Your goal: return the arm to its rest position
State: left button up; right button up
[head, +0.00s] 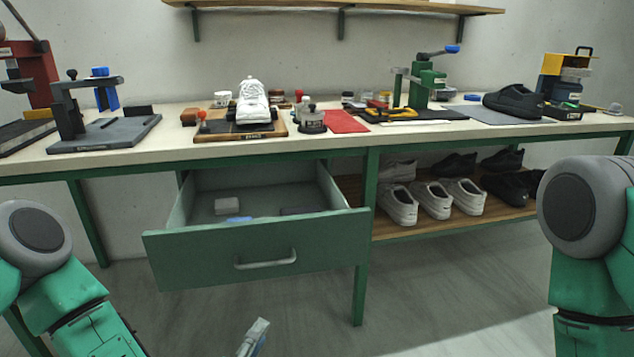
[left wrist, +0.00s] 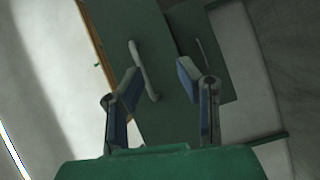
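My left gripper (head: 256,337) shows only in part at the bottom edge of the head view, low in front of the bench and apart from the open drawer. In the left wrist view its two fingers (left wrist: 160,84) are spread with nothing between them. The green drawer front (head: 255,245) with its pale handle (head: 265,260) stands pulled out. The handle also shows beyond the fingers in the left wrist view (left wrist: 143,70). My right arm's green and grey links show at the right edge of the head view; its gripper is out of view.
The drawer holds a pale block (head: 227,206) and a flat blue item (head: 239,220). The workbench (head: 170,140) carries a white shoe (head: 253,102), a black shoe (head: 514,101) and a green press (head: 427,85). Several shoes stand on the lower shelf (head: 400,231). The floor in front is clear.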

pick_arm(q)
jog(key=s+a+f+m+g+p, duration=0.1)
jog(key=s+f+m+g+p, duration=0.2)
jog(key=s+m+g, duration=0.35)
jog(key=s+a+f+m+g+p, duration=0.2)
jog(key=s+f+m+g+p, duration=0.15)
jog(key=s, duration=0.55)
jog(key=s+a+r+m+g+y+p, duration=0.1)
jog(key=s+a+m+g+y+p, duration=0.1)
jog(key=s+a+g, duration=0.4)
jog(key=s+a+m+y, duration=0.1)
jog(key=s+a+y, duration=0.1)
jog(key=s+a, duration=0.2)
jog(key=shift+s+a+y+p, duration=0.3)
jog(key=shift+a, duration=0.6)
pick_arm(e)
notch_tip(320, 180, up, 10)
jog(key=shift+r, duration=0.15)
